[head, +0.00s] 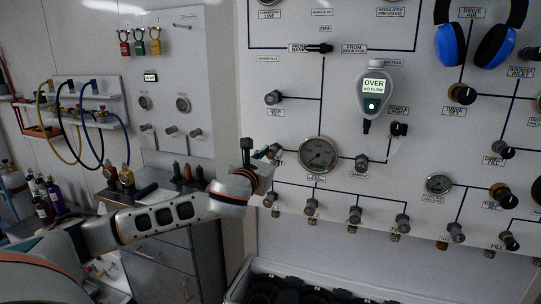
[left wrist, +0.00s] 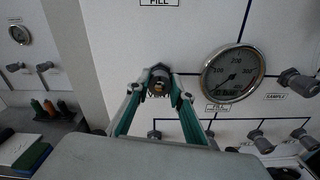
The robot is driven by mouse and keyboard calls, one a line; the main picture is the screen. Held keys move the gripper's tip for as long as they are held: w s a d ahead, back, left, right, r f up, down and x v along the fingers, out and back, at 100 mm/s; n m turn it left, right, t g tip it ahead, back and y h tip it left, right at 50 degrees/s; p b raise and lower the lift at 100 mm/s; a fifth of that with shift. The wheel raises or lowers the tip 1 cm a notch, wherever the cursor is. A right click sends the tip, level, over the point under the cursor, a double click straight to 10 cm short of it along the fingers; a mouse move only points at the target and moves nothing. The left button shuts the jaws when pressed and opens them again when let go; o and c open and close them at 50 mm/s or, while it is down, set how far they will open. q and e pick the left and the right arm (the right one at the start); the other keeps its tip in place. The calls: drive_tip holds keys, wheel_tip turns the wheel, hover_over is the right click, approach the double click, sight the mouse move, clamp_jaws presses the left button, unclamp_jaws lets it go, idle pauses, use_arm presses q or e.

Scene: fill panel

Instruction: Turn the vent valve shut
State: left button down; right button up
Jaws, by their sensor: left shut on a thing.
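My left gripper (head: 270,154) reaches the panel just left of the large fill pressure gauge (head: 318,155). In the left wrist view its two green-lined fingers (left wrist: 159,97) are closed on the vent valve knob (left wrist: 159,78), one finger on each side. The knob is dark with a brassy centre and sticks out from the white panel. Its label is mostly hidden behind the fingers. In the head view the gripper covers most of the knob. The knob's turned position cannot be told. My right gripper does not show.
The gauge (left wrist: 232,74) stands close right of the fingers. The sample valve (head: 361,162) is further right, and a row of knobs (head: 311,206) runs below. A grey analyser (head: 374,92) reading "OVER NO FLOW" hangs above right.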

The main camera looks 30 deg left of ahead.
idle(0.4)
use_arm(q)
drive_tip(key=c, duration=1.7)
unclamp_jaws()
drive_tip(key=v, duration=1.2)
drive_tip(key=shift+f, duration=0.1)
